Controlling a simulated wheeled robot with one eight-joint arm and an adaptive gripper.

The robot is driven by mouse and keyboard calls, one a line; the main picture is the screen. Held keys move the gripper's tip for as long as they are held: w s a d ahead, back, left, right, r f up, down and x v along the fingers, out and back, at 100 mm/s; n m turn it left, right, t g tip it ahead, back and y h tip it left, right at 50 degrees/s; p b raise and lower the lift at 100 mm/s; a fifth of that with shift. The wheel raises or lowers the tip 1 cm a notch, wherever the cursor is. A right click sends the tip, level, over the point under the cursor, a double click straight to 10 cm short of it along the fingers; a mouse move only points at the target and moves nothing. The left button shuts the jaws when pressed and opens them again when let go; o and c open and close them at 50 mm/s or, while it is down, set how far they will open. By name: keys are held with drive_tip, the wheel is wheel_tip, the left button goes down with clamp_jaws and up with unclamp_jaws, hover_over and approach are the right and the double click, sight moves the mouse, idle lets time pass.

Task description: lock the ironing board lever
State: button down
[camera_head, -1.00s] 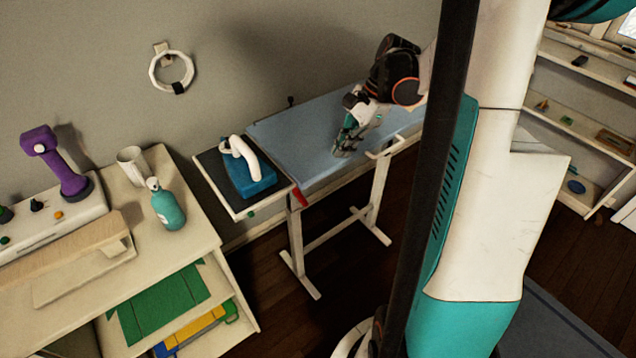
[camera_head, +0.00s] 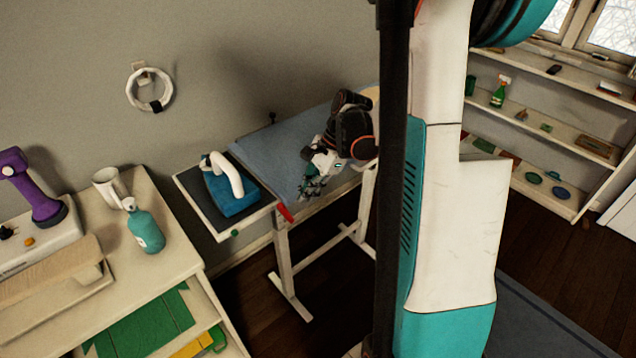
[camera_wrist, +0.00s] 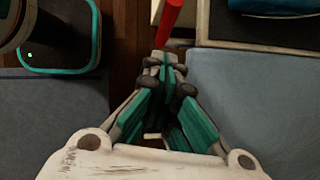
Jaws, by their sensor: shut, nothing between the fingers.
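The ironing board (camera_head: 270,150) has a blue-grey cover and stands on white legs against the wall. Its red lever (camera_head: 285,213) sticks out below the near left corner, beside the iron tray. In the wrist view the red lever (camera_wrist: 169,20) is just beyond my fingertips, at the top centre. My gripper (camera_head: 306,193) is over the near edge of the board, a little right of the lever. In the wrist view my gripper (camera_wrist: 165,62) has its fingers together with nothing between them. I cannot tell whether the fingertips touch the lever.
A blue iron (camera_head: 232,192) sits on the tray (camera_head: 249,221) left of the board. A cabinet (camera_head: 185,235) with a teal bottle (camera_head: 144,228) stands at left. Shelves (camera_head: 560,125) are at right. Dark floor is open below the board.

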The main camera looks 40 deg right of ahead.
sight(289, 215)
drive_tip(key=shift+w+a+f+b, duration=0.1)
drive_tip(key=shift+a+f+b, duration=0.15)
drive_tip(key=shift+a, duration=0.5)
drive_tip(key=shift+w+a+f+b, duration=0.1)
drive_tip(key=shift+a+f, duration=0.1)
drive_tip(key=shift+a, duration=0.5)
drive_tip(key=shift+s+a+r+h+p, duration=0.1)
drive_tip(key=shift+a+r+h+p, duration=0.1)
drive_tip(key=shift+a+h+p, duration=0.45)
drive_tip(key=a+h, duration=0.2)
drive_tip(key=h, duration=0.1)
drive_tip(key=a+f+h+b, duration=0.3)
drive_tip(key=a+h, duration=0.1)
drive_tip(key=a, duration=0.1)
drive_tip(key=shift+a+n+b, duration=0.2)
drive_tip(key=shift+n+b, duration=0.1)
drive_tip(key=shift+b, duration=0.1)
drive_tip(key=shift+s+f, duration=0.1)
drive_tip(key=shift+f, duration=0.05)
